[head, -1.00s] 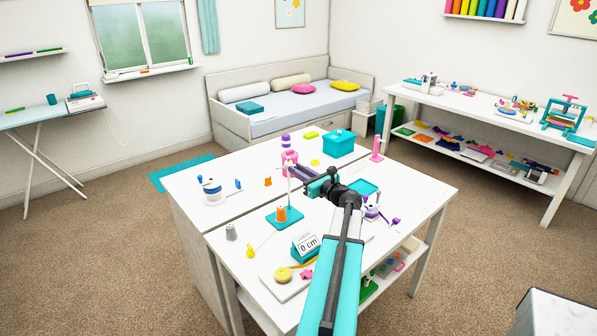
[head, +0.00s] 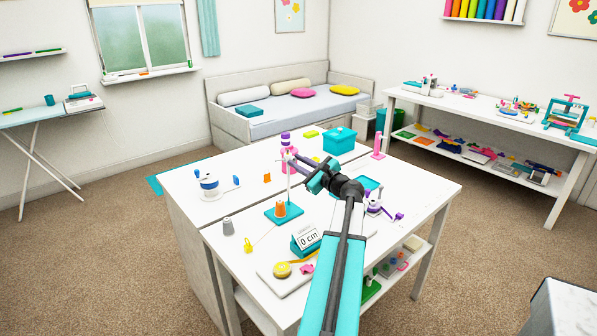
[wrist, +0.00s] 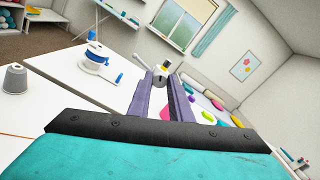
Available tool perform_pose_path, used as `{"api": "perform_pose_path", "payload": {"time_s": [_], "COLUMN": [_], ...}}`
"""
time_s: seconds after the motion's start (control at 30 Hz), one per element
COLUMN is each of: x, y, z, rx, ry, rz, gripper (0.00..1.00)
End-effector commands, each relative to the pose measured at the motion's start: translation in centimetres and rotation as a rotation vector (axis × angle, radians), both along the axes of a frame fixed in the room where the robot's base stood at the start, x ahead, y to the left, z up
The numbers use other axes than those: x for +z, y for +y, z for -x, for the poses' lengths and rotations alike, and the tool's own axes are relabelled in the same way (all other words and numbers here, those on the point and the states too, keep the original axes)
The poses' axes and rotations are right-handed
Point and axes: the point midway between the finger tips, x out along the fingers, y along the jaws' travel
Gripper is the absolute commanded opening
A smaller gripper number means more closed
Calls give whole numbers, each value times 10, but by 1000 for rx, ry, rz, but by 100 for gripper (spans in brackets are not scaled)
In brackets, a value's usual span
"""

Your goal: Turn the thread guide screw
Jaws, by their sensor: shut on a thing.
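The thread stand has a teal base (head: 284,213), an orange thread cone (head: 281,209) and a thin upright white post (head: 289,186) on the white table. My gripper (head: 289,154) reaches from the right to the top of this post. In the wrist view, my gripper's two purple fingers (wrist: 164,74) are closed around a small pale and dark piece (wrist: 166,65) at the post's top, which I take as the thread guide screw. The fingers hide most of it, so its angle cannot be read.
A white-and-blue spool device (head: 209,187) and a grey cone (head: 228,226) stand left of the stand. A length display (head: 308,240) is in front. A teal box (head: 339,140) and a pink post (head: 378,146) are behind.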

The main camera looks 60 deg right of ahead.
Motion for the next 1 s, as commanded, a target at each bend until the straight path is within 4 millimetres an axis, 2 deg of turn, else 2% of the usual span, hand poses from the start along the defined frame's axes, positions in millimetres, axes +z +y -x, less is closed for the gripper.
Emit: {"api": "perform_pose_path", "payload": {"time_s": [0.03,1.0], "x": [-6,-7], "y": [0,1], "z": [0,-1], "rx": [0,-1], "ry": [10,246], "rz": [35,743], "gripper": [0,0]}}
